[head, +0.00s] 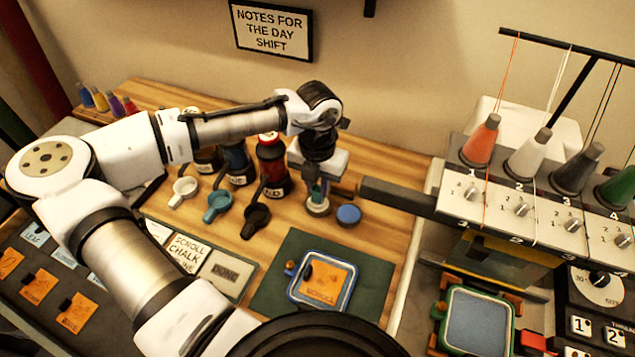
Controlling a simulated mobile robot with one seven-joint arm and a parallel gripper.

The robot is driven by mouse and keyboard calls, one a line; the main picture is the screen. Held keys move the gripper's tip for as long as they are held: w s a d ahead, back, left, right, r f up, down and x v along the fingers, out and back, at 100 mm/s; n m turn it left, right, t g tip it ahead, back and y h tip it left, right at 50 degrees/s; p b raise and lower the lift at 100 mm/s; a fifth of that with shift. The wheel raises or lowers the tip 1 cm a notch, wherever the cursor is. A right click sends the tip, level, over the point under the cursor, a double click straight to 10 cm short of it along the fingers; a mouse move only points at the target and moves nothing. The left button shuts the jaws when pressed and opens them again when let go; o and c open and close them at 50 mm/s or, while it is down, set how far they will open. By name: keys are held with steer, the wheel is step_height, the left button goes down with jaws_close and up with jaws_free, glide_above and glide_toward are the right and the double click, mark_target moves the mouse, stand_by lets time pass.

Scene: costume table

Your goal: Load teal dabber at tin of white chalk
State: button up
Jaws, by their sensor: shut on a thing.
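My gripper (318,188) points down over the back middle of the table. It is shut on the teal dabber (317,194), which shows as a small teal-green piece between the fingers. The tin of white chalk (318,209) is a small round pale tin directly below the dabber. The dabber's lower end is at or just above the chalk; I cannot tell whether they touch. The fingers hide most of the dabber.
A blue tin (348,215) stands just right of the white one. Several bottles and small cups (218,204) stand to the left. In front, a blue-framed hoop with an orange stencil (325,284) lies on a green mat (275,290). An embroidery machine (520,200) stands at right.

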mark_target(317, 188)
steer(key=shift+s, duration=0.1)
step_height(317, 188, up, 7)
steer(key=p, duration=0.6)
steer(key=shift+p, duration=0.4)
stand_by(0.5)
